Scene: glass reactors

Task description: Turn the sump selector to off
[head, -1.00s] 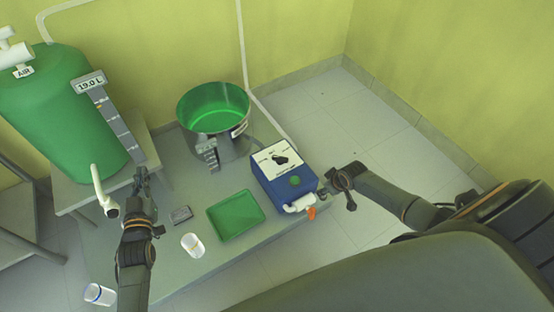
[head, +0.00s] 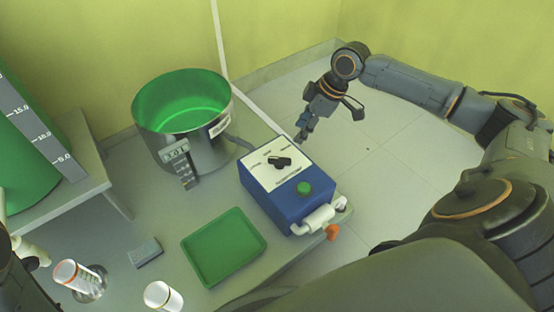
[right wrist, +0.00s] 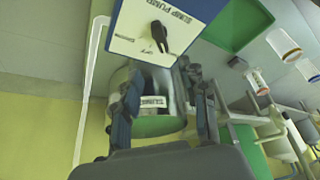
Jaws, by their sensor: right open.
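The sump pump box (head: 270,205) is blue with a white top panel, and it stands near the right edge of the grey table. Its black selector knob (head: 280,162) sits among small labels; I cannot tell which label it points at. The knob (right wrist: 160,36) and panel (right wrist: 131,24) also show in the right wrist view. My right gripper (head: 303,131) is open and empty, above and beyond the box, apart from the knob. In the right wrist view its fingers (right wrist: 163,86) are spread, with the knob ahead of them.
A green button (head: 303,188) and white pipe (head: 318,217) with an orange part are on the box's near side. A steel pot with green liquid (head: 182,108) stands to the left. A green tray (head: 224,247) lies in front. Open floor is at right.

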